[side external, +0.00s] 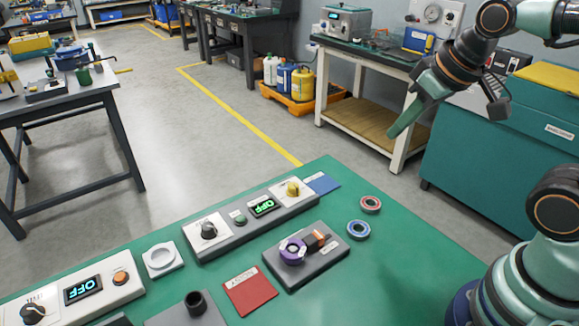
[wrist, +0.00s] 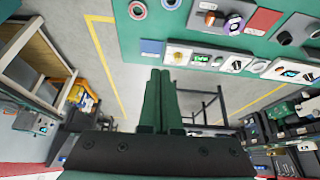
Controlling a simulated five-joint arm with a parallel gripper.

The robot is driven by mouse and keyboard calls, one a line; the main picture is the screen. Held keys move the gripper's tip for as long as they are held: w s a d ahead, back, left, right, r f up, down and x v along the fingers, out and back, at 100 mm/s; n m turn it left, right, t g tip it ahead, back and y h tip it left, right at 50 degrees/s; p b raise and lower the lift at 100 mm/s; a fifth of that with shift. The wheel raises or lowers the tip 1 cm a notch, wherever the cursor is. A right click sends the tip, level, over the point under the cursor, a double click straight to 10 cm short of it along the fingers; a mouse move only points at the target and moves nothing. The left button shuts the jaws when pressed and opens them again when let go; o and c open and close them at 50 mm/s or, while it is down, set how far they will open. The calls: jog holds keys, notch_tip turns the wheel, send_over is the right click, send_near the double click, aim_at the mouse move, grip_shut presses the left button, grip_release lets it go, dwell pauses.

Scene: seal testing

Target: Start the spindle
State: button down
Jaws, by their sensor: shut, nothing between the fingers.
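A grey fixture (side external: 306,257) holds a purple ring (side external: 293,250). I cannot tell which part is the spindle. My gripper (side external: 392,134) is shut and empty, raised beyond the bench's far edge. Its closed fingers (wrist: 159,75) show in the wrist view.
A red-brown ring (side external: 370,204) and a blue ring (side external: 358,230) lie right of the fixture. A red card (side external: 250,290), blue card (side external: 322,183), white round holder (side external: 162,259) and dark cup (side external: 195,302) are also on the bench.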

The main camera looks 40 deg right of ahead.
jog(key=w+a+r+n+g, duration=0.2)
jog(key=w+a+r+n, duration=0.15)
jog(key=w+n, duration=0.2)
jog(key=n+g, duration=0.4)
jog(key=n, duration=0.8)
send_over(241, 219)
notch_tip(241, 219, down, 11)
jog(key=shift+f, duration=0.2)
jog(key=shift+f, duration=0.1)
notch_tip(241, 219, down, 14)
jog(key=shift+r, duration=0.1)
